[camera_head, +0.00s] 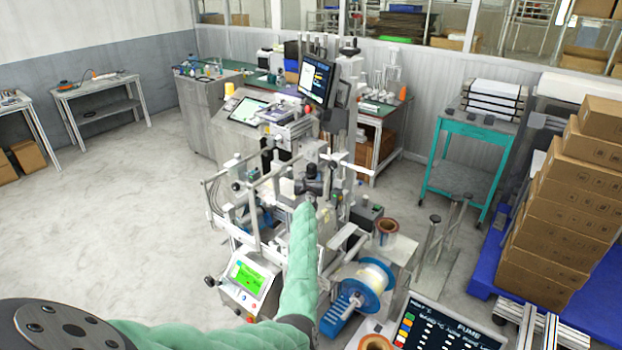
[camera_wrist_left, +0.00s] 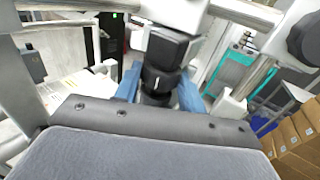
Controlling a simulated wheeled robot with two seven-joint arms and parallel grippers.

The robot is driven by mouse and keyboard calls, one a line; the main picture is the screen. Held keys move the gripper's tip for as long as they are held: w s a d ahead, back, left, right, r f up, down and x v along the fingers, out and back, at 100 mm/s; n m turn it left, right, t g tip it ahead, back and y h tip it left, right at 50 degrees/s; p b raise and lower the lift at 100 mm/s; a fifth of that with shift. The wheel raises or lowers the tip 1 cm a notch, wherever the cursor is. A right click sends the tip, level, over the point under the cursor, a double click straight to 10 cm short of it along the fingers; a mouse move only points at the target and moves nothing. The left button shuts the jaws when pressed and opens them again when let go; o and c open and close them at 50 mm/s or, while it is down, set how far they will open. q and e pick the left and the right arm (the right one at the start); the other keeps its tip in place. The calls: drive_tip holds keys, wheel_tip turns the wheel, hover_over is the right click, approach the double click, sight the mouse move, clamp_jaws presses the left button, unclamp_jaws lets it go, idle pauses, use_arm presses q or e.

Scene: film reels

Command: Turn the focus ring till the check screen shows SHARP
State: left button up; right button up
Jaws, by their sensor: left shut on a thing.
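The focus ring (camera_wrist_left: 160,83) is a dark ribbed band with a white mark on a black lens barrel in the left wrist view. The two blue fingers of my left gripper (camera_wrist_left: 158,92) stand on either side of it, shut on the ring. In the head view the black lens (camera_head: 312,174) is at the middle of the machine, and my left gripper (camera_head: 309,190) is at it, mostly hidden at the end of my green-sleeved arm. A small screen with a green display (camera_head: 247,276) faces me at lower left; its writing is too small to read. My right gripper is not in view.
A dark monitor (camera_head: 317,79) stands behind the lens. Metal posts and rails surround the lens closely. A blue reel (camera_head: 362,292) sits right of my forearm, and a panel with coloured buttons (camera_head: 440,328) is at the bottom right. Open floor lies left.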

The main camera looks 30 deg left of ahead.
use_arm(q)
drive_tip(key=shift+a, duration=0.1)
drive_tip(key=o, duration=1)
drive_tip(key=shift+s, duration=0.15)
drive_tip(key=shift+d+f, duration=0.1)
drive_tip(key=shift+d, duration=0.1)
